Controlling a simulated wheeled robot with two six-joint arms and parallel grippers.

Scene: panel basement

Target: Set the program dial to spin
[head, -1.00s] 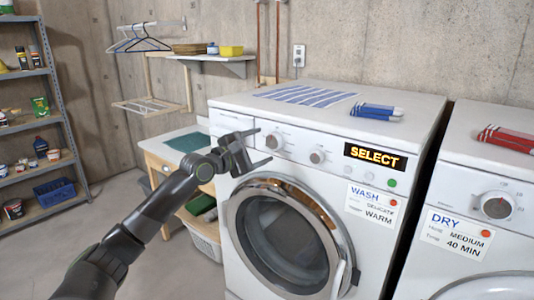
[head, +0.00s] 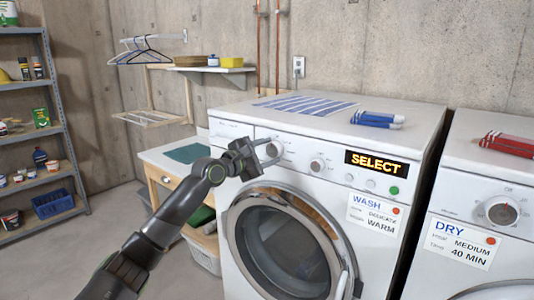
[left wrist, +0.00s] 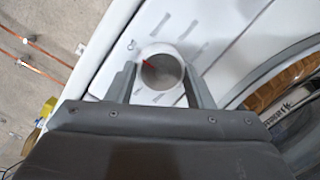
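The white washing machine (head: 222,130) stands in the middle, its display reading SELECT (head: 375,163). Its left dial (head: 277,149) sits at my left gripper's fingertips; a second dial (head: 317,165) is to its right. Dial markings are too small to read, so I cannot tell which is the program dial. My left gripper (head: 274,150) is open. In the left wrist view, a round dial (left wrist: 162,72) with a red pointer mark towards its upper left lies between the fingers (left wrist: 160,82), one on each side. Contact cannot be told. My right gripper is out of view.
A green button (head: 394,190) and a WASH card (head: 374,213) are below the display. The washer's round door (head: 235,215) is closed below. A dryer (head: 465,195) stands right. A small table (head: 153,157) and shelf rack (head: 68,140) are left.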

